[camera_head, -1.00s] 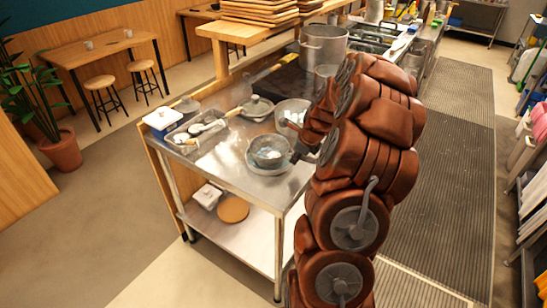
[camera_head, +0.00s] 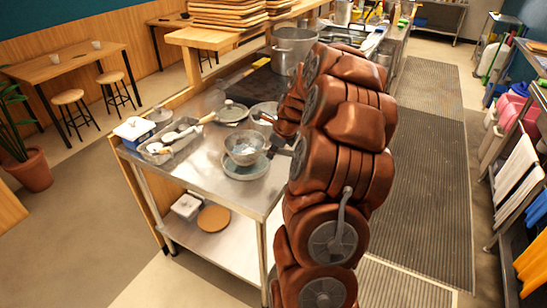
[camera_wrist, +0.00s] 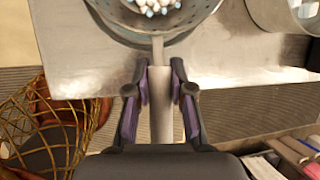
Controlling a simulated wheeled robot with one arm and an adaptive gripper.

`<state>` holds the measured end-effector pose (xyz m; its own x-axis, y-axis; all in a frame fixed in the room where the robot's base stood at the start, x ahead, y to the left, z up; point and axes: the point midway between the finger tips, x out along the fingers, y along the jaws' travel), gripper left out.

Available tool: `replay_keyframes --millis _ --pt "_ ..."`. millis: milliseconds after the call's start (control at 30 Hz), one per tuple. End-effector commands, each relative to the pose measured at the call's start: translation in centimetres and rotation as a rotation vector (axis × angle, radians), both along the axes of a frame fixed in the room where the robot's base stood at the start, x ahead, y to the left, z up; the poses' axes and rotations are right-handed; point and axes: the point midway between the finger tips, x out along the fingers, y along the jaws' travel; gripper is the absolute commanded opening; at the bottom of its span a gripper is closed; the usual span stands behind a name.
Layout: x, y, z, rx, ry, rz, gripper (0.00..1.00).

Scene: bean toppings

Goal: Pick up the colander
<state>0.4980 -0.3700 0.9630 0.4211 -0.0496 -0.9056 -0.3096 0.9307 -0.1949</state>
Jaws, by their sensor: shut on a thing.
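The colander (camera_head: 245,146) is a grey metal bowl with a long handle, held level above a round bluish dish (camera_head: 245,170) on the steel counter. In the wrist view the colander's bowl (camera_wrist: 178,32) is cut off by the top edge and has holes and several pale pieces inside. Its handle (camera_wrist: 161,115) runs down between the two fingers of my gripper (camera_wrist: 159,72), which is shut on it. In the head view my gripper (camera_head: 280,151) is small and dark, to the right of the bowl.
A clear tray of utensils (camera_head: 172,141), a white-and-blue container (camera_head: 134,130) and a pan (camera_head: 231,111) stand on the counter behind and to the left. A large pot (camera_head: 295,42) stands farther back.

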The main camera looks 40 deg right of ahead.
Motion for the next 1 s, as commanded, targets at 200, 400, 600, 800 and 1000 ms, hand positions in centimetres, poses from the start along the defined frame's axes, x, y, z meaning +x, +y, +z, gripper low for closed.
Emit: replay_keyframes --millis 200,400,600,800,1000 --pt "-0.9 1.5 0.1 0.000 -0.001 0.000 0.00" --pt "-2.1 3.7 0.2 0.002 0.002 0.003 0.00" --pt "-3.7 6.4 0.4 0.001 0.002 0.001 0.00" --pt "-5.3 9.2 0.8 0.000 0.000 0.001 0.00" --pt "-6.6 11.4 1.1 -0.002 0.001 0.001 0.00"
